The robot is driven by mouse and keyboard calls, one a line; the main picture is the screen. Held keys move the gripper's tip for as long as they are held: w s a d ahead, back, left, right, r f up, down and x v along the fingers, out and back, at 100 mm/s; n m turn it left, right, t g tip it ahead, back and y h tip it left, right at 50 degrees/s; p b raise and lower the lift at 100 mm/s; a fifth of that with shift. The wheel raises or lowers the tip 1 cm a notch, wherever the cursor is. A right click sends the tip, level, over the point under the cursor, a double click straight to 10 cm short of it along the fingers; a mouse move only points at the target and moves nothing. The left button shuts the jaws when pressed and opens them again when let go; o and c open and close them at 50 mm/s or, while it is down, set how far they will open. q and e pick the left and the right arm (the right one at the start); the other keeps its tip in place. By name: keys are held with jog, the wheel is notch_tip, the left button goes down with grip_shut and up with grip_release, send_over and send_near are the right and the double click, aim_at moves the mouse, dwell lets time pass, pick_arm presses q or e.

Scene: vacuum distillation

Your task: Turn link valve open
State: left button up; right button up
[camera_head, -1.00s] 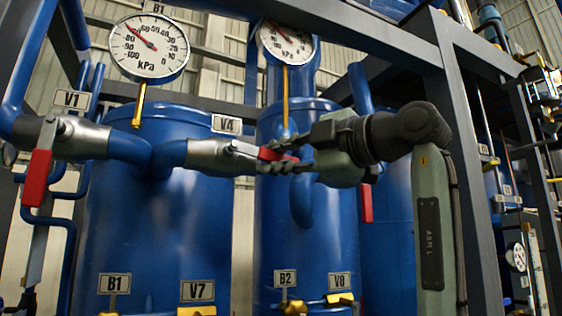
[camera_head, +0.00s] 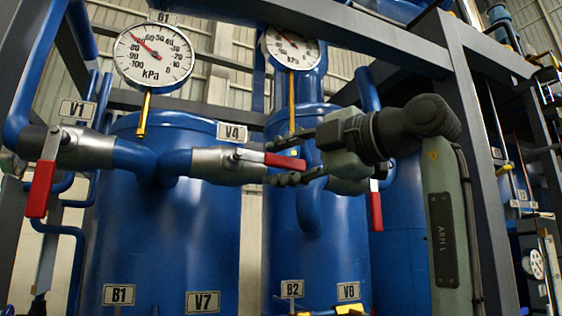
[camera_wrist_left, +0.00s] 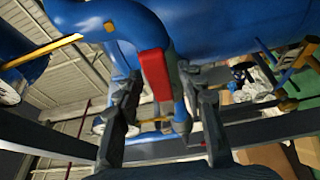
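The valve tagged V4 (camera_head: 213,165) is a silver body in the blue pipe between the two front tanks. Its red-ended handle (camera_head: 285,160) points right, roughly in line with the pipe. My left gripper (camera_head: 273,162) comes in from the right with its fingers apart, one above and one below the handle. In the left wrist view the red handle (camera_wrist_left: 155,75) lies between the spread fingers, with no clear grip on it. My right gripper is not in view.
The V1 valve (camera_head: 80,148) at left has a red handle (camera_head: 40,190) hanging down. Another red handle (camera_head: 375,210) hangs behind my arm. Pressure gauges (camera_head: 153,57) (camera_head: 291,47) stand above the tanks. A dark frame post (camera_head: 470,150) rises at right.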

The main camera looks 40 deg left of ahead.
pick_arm(q)
jog(key=shift+d, duration=0.1)
jog(key=d, duration=1.2)
jog(key=shift+f, duration=0.2)
jog(key=shift+a, duration=0.1)
